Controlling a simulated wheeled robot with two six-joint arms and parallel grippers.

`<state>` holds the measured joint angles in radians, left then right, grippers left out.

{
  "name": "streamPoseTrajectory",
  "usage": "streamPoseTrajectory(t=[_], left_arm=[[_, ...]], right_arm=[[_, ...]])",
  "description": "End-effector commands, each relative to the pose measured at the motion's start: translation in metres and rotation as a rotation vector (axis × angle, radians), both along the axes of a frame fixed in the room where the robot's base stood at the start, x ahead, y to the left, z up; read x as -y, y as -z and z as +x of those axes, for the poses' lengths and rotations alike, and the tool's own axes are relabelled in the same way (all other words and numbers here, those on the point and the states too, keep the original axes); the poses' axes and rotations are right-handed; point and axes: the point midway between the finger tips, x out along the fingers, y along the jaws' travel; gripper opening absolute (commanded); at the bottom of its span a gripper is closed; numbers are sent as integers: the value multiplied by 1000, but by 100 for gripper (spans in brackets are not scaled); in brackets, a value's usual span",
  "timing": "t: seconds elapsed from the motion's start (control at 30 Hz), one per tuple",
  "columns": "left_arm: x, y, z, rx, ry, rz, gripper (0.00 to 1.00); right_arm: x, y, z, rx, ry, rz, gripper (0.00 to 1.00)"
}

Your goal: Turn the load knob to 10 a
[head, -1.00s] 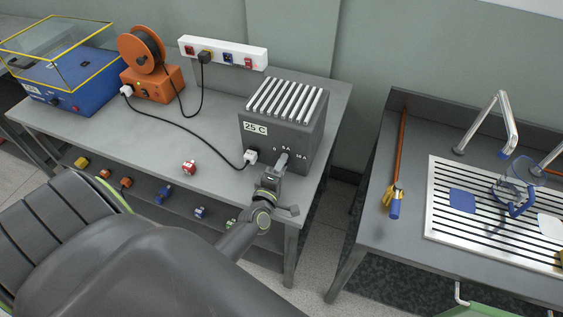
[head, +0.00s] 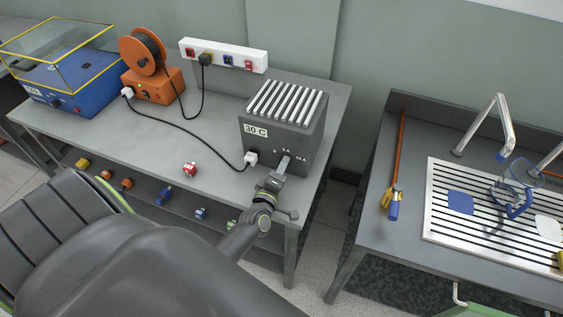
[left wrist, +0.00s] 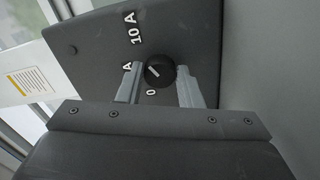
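The grey load box (head: 284,130) stands on the bench with a "30 C" display, marks 0, 5 A and 10 A on its front, and slats on top. Its black load knob (left wrist: 162,72) shows in the left wrist view with a white pointer line towards the upper left, roughly at the partly hidden "A" mark. The "10 A" mark (left wrist: 132,28) is further up. My left gripper (head: 281,166) is at the box front. In the wrist view its fingers (left wrist: 160,82) stand open on either side of the knob, with a small gap at the left. My right gripper is not in view.
A white plug (head: 250,158) with a black cable sits at the box front, left of my gripper. An orange reel unit (head: 153,85) and a blue machine (head: 75,85) stand further left. A sink bench (head: 375,240) is at right, across a gap.

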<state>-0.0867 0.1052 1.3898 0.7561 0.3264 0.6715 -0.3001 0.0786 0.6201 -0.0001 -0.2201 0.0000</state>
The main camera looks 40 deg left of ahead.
Motion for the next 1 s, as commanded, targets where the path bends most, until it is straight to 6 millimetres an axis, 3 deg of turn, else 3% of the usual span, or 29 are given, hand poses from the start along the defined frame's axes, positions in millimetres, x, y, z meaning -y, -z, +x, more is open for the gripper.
streamPoseTrajectory(t=[0.17,0.57,1.0], left_arm=[[0,1,0,-1,0,0,53],[2,2,-10,-1,-1,-2,53],[21,5,-89,-2,-3,-2,53]], right_arm=[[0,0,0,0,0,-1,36],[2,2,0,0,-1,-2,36],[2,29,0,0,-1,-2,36]])
